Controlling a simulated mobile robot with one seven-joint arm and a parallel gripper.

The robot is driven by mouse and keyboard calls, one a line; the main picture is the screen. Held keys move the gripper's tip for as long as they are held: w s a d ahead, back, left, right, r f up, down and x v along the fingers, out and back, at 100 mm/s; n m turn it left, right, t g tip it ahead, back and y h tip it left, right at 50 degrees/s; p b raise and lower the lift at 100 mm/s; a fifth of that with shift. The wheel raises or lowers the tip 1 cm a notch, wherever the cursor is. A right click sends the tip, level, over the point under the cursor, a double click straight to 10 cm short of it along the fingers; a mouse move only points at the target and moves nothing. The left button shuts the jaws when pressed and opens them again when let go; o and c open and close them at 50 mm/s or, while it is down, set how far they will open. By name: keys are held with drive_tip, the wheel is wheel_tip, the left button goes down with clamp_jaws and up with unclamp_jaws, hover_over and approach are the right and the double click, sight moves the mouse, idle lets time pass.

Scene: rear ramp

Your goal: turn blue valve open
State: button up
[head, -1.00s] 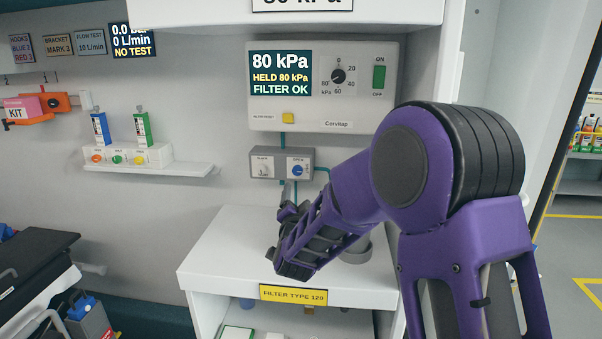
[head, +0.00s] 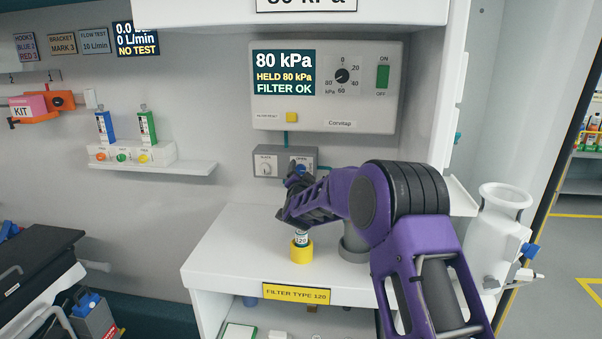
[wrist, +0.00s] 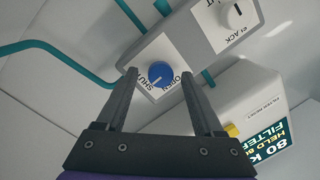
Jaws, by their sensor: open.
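The blue valve is a round blue knob (wrist: 161,74) on a small grey box, with the words OPEN and SHUT beside it. In the wrist view a pale mark on it seems to lie on the SHUT side. In the head view the blue knob (head: 300,167) shows just above my gripper, partly hidden. My gripper (head: 292,195) is in front of the box. In the wrist view my gripper (wrist: 160,71) is open and empty, with its two fingers framing the knob from either side. I cannot tell whether they touch it.
A white knob (head: 265,169) sits left of the blue one on the same box. The panel (head: 330,113) above reads 80 kPa. A yellow-based filter (head: 301,249) and a grey cup (head: 354,246) stand on the white counter (head: 235,252) below. A white canister (head: 497,235) stands at the right.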

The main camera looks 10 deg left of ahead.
drive_tip(key=shift+w, duration=0.15)
clamp_jaws()
idle(0.4)
